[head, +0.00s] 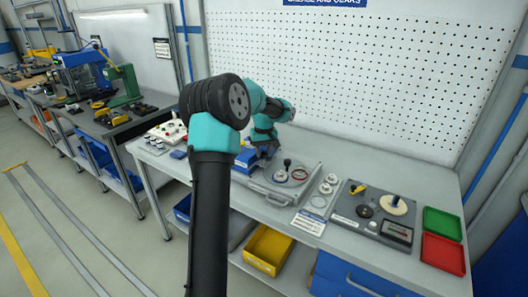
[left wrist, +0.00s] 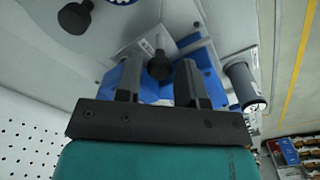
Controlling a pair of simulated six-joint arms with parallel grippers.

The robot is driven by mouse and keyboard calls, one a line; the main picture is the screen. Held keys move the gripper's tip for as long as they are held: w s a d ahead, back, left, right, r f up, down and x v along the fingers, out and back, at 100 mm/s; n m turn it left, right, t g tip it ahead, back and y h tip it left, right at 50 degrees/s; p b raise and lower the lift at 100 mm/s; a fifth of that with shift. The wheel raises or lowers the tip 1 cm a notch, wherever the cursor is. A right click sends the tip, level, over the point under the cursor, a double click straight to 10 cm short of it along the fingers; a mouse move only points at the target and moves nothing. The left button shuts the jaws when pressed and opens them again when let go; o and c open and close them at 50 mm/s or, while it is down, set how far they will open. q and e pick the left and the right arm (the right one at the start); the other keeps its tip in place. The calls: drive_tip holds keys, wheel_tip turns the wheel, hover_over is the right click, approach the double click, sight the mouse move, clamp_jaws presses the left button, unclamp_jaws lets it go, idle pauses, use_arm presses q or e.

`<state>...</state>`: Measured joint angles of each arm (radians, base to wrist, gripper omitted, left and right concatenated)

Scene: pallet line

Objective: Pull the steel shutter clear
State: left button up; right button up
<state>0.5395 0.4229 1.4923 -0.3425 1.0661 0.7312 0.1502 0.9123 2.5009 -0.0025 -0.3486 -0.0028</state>
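My left gripper (left wrist: 158,76) shows in the left wrist view with its two dark fingers apart. A black round-headed knob (left wrist: 159,66) stands in line with the gap between the fingers; I cannot tell whether they touch it. Blue blocks (left wrist: 207,62) lie behind the fingers, on a pale surface. In the head view the left gripper (head: 262,150) is low over a blue fixture (head: 247,157) on the bench, partly hidden by my arm. I cannot make out the steel shutter for certain; it may be at this fixture. My right gripper is not in view.
Right of the fixture is a grey unit (head: 271,193) with a black knob and handle. Farther right are a grey panel (head: 345,224), a green tray (head: 442,223) and a red tray (head: 443,253). A white perforated wall (head: 380,75) stands behind the bench.

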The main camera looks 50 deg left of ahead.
use_arm(q)
drive_tip(key=shift+c, duration=0.3)
clamp_jaws()
